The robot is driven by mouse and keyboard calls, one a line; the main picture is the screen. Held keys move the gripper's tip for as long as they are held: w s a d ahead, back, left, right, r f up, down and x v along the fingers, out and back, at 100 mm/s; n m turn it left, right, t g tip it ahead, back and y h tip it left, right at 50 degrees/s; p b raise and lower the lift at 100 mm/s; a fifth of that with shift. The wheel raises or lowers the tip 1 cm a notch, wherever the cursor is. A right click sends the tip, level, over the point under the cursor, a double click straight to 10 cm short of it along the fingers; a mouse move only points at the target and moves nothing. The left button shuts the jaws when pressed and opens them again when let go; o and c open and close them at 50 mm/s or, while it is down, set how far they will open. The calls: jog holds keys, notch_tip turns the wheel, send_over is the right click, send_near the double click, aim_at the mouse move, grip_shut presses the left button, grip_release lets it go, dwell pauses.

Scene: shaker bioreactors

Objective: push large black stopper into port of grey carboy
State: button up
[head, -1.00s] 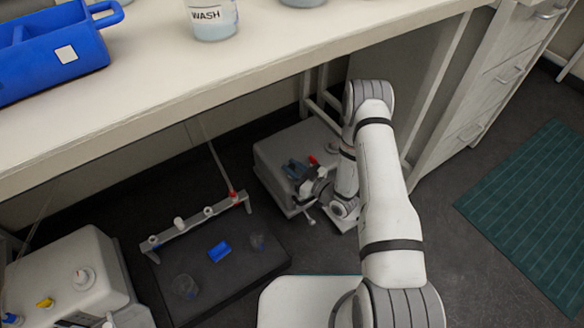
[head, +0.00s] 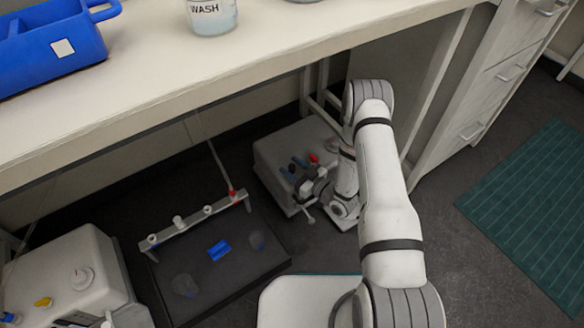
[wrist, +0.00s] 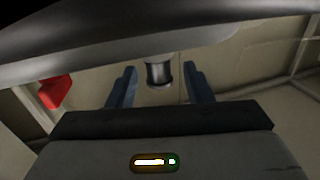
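The grey carboy (head: 275,152) stands on the floor under the bench, partly hidden behind my arm. My gripper (head: 294,167) is at its top. In the wrist view the two blue fingers of my gripper (wrist: 160,88) are spread apart. The dark stopper (wrist: 158,74) lies between them, with a visible gap on both sides. It sits at the end of a light grey port neck (wrist: 156,44) on the carboy, whose surface fills the top of that view. How deep the stopper sits cannot be told.
A red part (head: 314,158) is close beside my gripper; a red part (wrist: 55,92) shows left in the wrist view. A dark platform (head: 225,270) with a rail and a blue piece is to the left. Another grey vessel (head: 65,265) stands lower left. The bench (head: 250,65) overhangs.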

jog(key=p+v, duration=0.2)
jog(key=v, duration=0.5)
jog(key=shift+s+d, duration=0.25)
jog(key=shift+d, duration=0.05)
